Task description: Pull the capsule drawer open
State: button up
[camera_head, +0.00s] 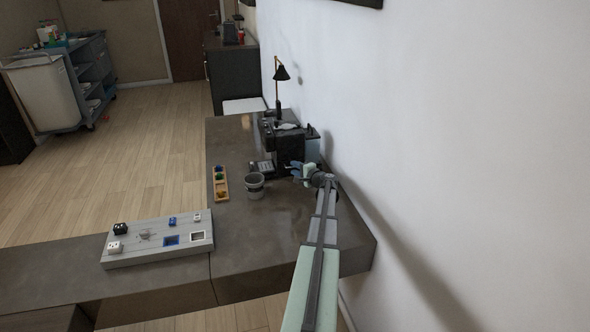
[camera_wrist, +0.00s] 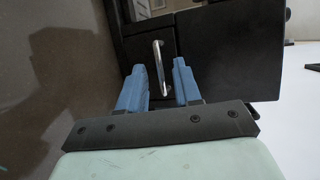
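The capsule drawer (camera_wrist: 146,44) is a dark front with a silver bar handle (camera_wrist: 162,68) in the wrist view. It appears shut in the black machine (camera_head: 285,143), which stands by the wall in the head view. My gripper (camera_wrist: 158,72) is open, with one blue finger on each side of the handle. Gaps show between both fingers and the handle, and I cannot tell whether the tips reach past it. In the head view my gripper (camera_head: 298,170) is at the machine's near right side, and the handle is not distinguishable there.
A grey cup (camera_head: 254,186) and a wooden tray (camera_head: 220,184) with small coloured items stand left of my gripper. A grey board (camera_head: 158,240) with sockets and blocks lies at the front left. A black lamp (camera_head: 281,75) stands behind the machine. The wall is close on the right.

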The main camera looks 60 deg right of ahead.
jog(key=shift+w+d+f, duration=0.1)
jog(key=shift+w+d, duration=0.1)
jog(key=shift+w, duration=0.25)
jog(key=shift+c, duration=0.3)
grip_shut()
dwell(0.9)
